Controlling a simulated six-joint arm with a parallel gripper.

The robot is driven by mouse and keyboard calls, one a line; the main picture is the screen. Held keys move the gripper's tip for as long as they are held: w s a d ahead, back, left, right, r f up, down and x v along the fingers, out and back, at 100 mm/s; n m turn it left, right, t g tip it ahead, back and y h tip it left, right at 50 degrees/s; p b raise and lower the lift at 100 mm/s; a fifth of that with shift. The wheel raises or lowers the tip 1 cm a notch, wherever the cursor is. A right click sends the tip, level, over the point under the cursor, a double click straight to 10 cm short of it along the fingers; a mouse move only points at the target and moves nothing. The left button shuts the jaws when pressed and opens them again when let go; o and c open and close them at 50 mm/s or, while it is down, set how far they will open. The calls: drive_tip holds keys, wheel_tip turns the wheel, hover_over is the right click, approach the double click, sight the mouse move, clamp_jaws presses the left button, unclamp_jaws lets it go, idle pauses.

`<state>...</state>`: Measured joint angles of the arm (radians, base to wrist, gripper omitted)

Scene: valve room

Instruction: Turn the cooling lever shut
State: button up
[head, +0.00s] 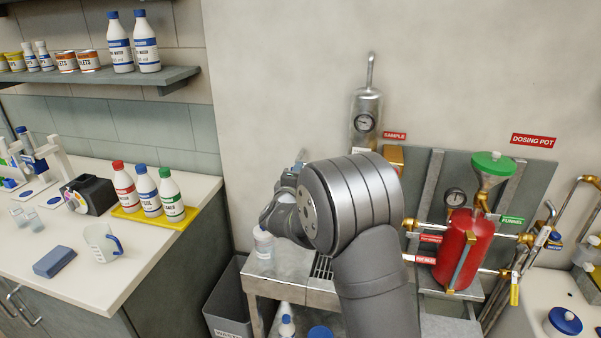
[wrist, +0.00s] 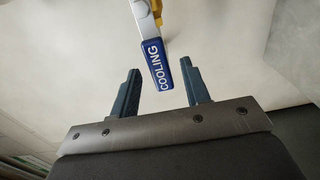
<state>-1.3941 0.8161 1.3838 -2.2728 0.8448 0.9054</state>
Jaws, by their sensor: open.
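The cooling lever has a blue handle (wrist: 157,65) marked COOLING in white. In the wrist view it points down and slightly right from a pale metal arm with yellow parts at the top edge. My gripper (wrist: 159,88) is open in the wrist view. Its two dark fingers stand either side of the lever's lower end, with gaps on both sides; I cannot tell the depth between them. In the head view my gripper (head: 270,207) is mostly hidden behind my arm, and I cannot make out the lever there.
A white bottle (head: 263,243) stands on the metal sink stand (head: 310,291) below my gripper. A red dosing pot (head: 464,247) with brass valves is to the right. A grey bin (head: 228,300) stands lower left.

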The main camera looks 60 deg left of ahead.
drive_tip(key=shift+x, duration=1.35)
drive_tip(key=shift+c, duration=0.4)
clamp_jaws()
